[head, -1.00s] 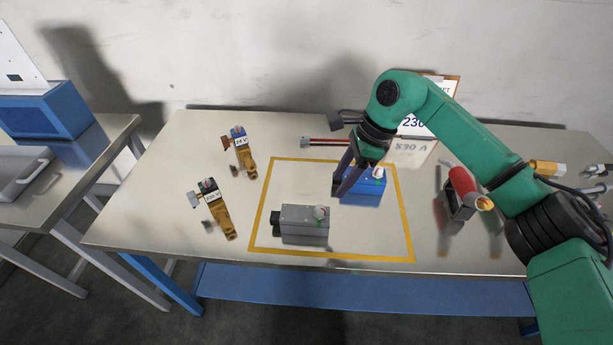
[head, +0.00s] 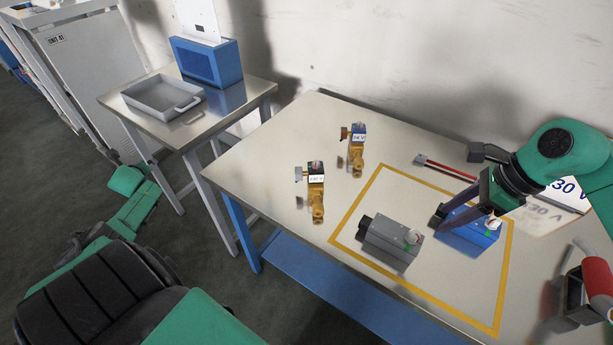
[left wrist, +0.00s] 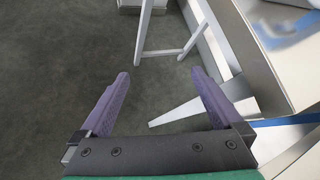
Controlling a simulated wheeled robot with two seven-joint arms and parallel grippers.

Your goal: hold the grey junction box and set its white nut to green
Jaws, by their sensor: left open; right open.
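The grey junction box (head: 390,244) lies inside the yellow outline on the table in the head view. Its white nut (head: 412,237) is on its right end, with small coloured marks around it that are too small to read surely. A blue box (head: 470,238) with a similar white nut (head: 491,223) lies to its right. My right gripper (head: 463,217) is open, with its fingers over the blue box; whether they touch it I cannot tell. My left gripper (left wrist: 160,92) is open and empty above the floor in the left wrist view.
Two brass valves (head: 316,192) (head: 357,150) stand left of the yellow outline (head: 345,210). A red-handled tool (head: 447,169) lies behind it. A side table holds a grey tray (head: 160,110) and a blue case (head: 208,62). A red tool (head: 597,285) is at the right.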

